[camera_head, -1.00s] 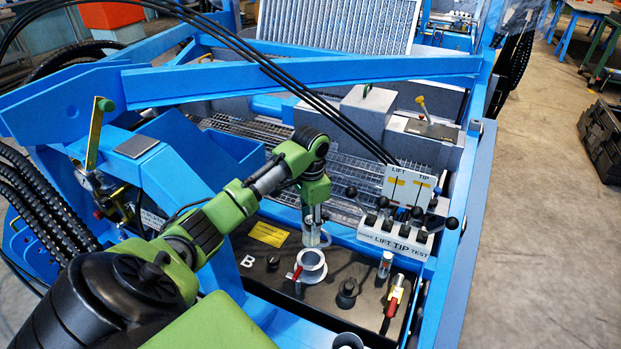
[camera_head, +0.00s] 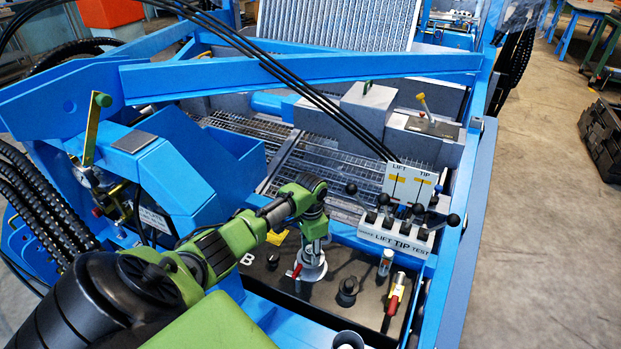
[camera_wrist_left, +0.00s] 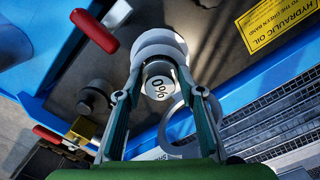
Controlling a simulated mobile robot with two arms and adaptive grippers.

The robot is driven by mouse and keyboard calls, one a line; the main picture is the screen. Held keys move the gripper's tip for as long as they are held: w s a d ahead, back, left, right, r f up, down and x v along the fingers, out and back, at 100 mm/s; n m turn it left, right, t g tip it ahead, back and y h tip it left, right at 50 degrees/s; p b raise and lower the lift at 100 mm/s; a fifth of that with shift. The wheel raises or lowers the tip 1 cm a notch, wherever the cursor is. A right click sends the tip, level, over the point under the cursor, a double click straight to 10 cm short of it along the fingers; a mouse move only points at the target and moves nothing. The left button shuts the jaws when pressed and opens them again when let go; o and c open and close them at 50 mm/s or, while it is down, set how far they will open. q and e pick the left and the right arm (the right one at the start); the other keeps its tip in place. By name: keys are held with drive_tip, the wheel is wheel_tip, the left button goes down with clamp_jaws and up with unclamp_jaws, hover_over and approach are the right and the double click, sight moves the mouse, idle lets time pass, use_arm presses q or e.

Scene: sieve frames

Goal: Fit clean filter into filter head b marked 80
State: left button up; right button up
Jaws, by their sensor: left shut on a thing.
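My left gripper (camera_head: 312,250) points down over a white round filter head (camera_head: 311,271) with a red lever, beside the letter B on the black panel. In the left wrist view my left gripper (camera_wrist_left: 160,82) is shut on a pale round filter (camera_wrist_left: 159,89) whose end face reads 0%. The filter is in line with the white round head (camera_wrist_left: 160,45) beyond it. How far it sits in the head is hidden by the fingers. A pale ring (camera_wrist_left: 208,112) shows beside the right finger. No 80 mark is readable. My right gripper is not in view.
A black knob (camera_head: 347,290) and a red-handled valve (camera_head: 396,293) stand right of the head. Behind them is the lever block marked LIFT TIP TEST (camera_head: 394,238). The yellow hydraulic oil label (camera_wrist_left: 270,25) lies near the head. A blue frame edges the panel.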

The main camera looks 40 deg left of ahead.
use_arm(q)
drive_tip(key=shift+s+d+f, duration=0.1)
drive_tip(key=shift+s+f, duration=0.2)
drive_tip(key=shift+f, duration=0.15)
drive_tip(key=o, duration=1.1)
drive_tip(key=shift+f, duration=0.1)
drive_tip(key=shift+o, duration=0.6)
drive_tip(key=shift+w+f, duration=0.1)
drive_tip(key=shift+f, duration=0.15)
drive_tip(key=shift+r, duration=0.2)
